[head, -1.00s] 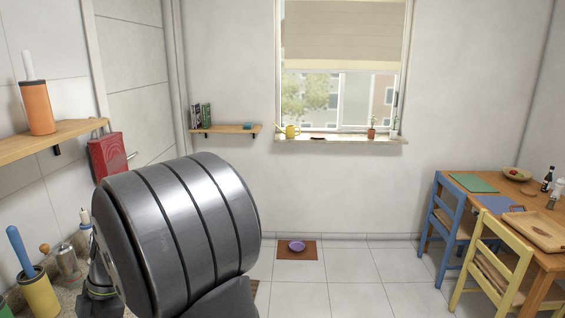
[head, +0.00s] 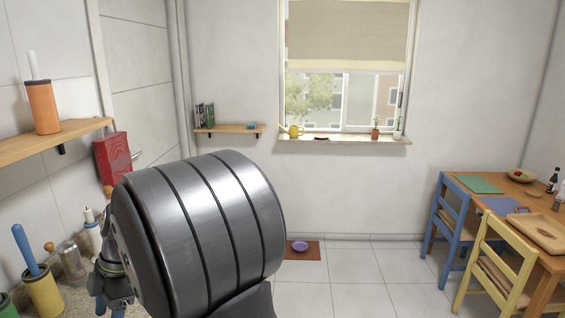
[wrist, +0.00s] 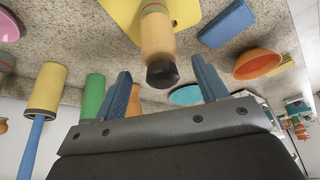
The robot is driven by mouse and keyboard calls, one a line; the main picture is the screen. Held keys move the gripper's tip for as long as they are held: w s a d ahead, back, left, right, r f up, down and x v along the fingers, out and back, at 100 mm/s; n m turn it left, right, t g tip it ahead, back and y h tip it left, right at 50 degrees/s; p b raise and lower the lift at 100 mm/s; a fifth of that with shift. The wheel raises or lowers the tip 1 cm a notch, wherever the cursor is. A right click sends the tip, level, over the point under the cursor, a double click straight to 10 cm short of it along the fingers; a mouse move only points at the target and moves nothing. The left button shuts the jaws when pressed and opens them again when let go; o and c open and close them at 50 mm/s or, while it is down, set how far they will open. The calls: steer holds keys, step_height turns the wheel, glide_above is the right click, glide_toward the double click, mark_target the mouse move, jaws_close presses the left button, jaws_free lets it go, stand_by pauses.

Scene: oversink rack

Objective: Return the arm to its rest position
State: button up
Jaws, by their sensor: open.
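My gripper (wrist: 163,86) is open in the wrist view, with two blue fingers spread apart and nothing held between them. An orange-brown bottle-like thing with a black end (wrist: 160,45) shows beyond the gap between the fingers; I cannot tell its distance from them. In the head view my gripper (head: 109,306) is low at the left, fingers pointing down over the counter side. My large dark grey arm link fills the lower middle-left and hides part of the counter and floor.
The speckled counter (wrist: 75,30) holds a yellow holder with a blue handle (head: 43,292), a green container (wrist: 93,97), a blue block (wrist: 228,22) and an orange bowl (wrist: 257,64). A wooden shelf (head: 50,141) is at left.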

steer(key=x, duration=0.7)
steer(key=v, duration=0.5)
steer(key=shift+s+a+r, duration=0.15)
steer(key=shift+s+r, duration=0.2)
steer(key=w+d+r, duration=0.4)
steer(key=d+r, duration=0.2)
steer(key=d, duration=0.3)
steer(key=s+a+f+m+t+y, duration=0.1)
steer(key=a+m, duration=0.4)
steer(key=a, duration=0.5)
steer(key=s+a+f+m+t, duration=0.2)
steer(key=a+m, duration=0.4)
steer(key=a, duration=0.5)
steer(key=shift+a+f+t+y, duration=0.2)
steer(key=shift+f+t+y, duration=0.2)
steer(key=shift+f, duration=0.1)
steer(key=shift+w, duration=0.1)
